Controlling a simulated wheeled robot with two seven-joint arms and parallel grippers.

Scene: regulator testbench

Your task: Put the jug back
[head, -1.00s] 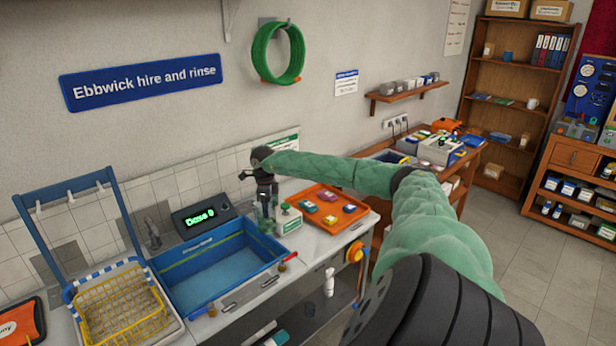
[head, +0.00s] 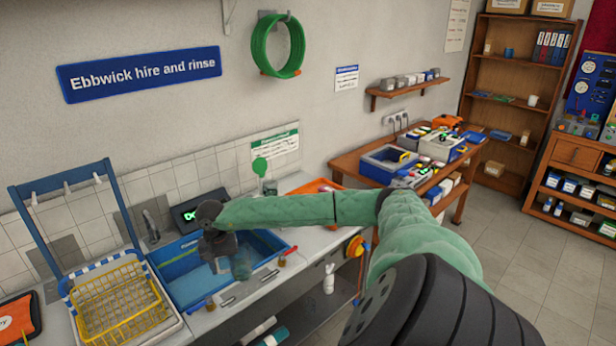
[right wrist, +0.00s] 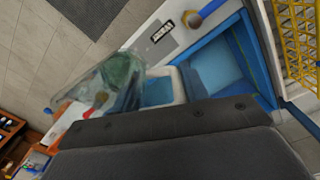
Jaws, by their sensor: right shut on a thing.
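The jug is a clear, faintly green vessel (head: 242,266), held at my right gripper (head: 222,252) over the right part of the blue sink basin (head: 185,297). My right gripper is shut on it. In the right wrist view the see-through jug (right wrist: 122,76) sticks out past the dark gripper body, which hides the grip itself. The basin's blue wall (right wrist: 238,58) shows beside it there. I cannot tell whether the jug holds liquid. My left gripper is not in view.
A yellow wire basket (head: 118,308) stands left of the basin. A display box (head: 190,208) is behind it, partly hidden by my gripper. An orange tray (head: 318,187) lies to the right, mostly behind my arm. A green round-topped thing (head: 260,167) stands near the wall.

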